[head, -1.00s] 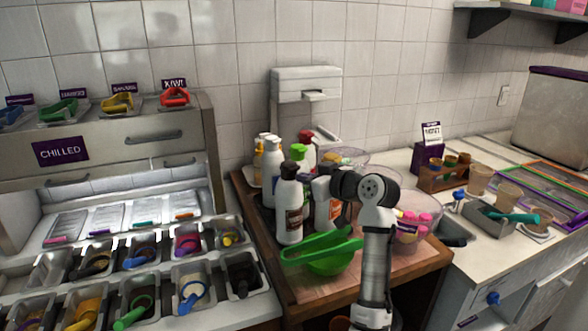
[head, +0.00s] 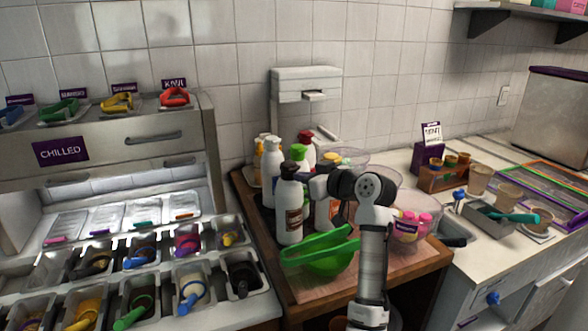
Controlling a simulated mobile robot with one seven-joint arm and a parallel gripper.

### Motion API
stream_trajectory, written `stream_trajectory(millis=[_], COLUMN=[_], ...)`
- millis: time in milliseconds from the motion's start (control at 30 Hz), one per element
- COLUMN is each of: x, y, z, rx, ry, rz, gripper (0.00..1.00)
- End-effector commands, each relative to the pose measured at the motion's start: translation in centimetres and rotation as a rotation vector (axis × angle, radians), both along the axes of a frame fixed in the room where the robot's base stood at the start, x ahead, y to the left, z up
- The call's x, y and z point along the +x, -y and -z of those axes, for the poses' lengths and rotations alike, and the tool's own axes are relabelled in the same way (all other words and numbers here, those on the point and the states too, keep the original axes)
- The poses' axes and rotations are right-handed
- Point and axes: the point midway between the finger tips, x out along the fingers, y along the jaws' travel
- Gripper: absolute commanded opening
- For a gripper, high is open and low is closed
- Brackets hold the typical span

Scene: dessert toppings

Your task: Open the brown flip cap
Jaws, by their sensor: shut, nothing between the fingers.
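A white bottle (head: 290,212) with a brown label stands at the front left of the bottle group on the wooden stand. Its dark brown cap (head: 289,172) is on top and looks closed, though its small details are hard to make out. My gripper (head: 317,187) is just to the right of this bottle, slightly below cap height. The gripper looks apart from the cap. It is shut and empty; its fingertips are small and partly hidden by my wrist. Another white bottle (head: 324,214) is partly hidden behind my arm.
A green bowl with tongs (head: 318,255) sits in front of the bottles. More bottles, one with a green cap (head: 298,152), crowd behind. A clear bowl with pink-topped containers (head: 410,226) is at the right. A wall dispenser (head: 306,80) hangs behind.

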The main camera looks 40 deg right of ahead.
Motion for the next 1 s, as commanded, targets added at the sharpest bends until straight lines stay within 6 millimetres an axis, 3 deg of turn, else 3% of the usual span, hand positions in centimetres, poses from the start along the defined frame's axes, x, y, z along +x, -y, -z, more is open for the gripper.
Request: stream_trajectory(millis=[567,1000], x=[0.4,0.4], y=[-0.1,0.0], z=[-0.1,-2.5], rx=[0.0,0.0], ry=[0.001,0.001], rz=[-0.001,0.001], gripper=[0.0,0.0])
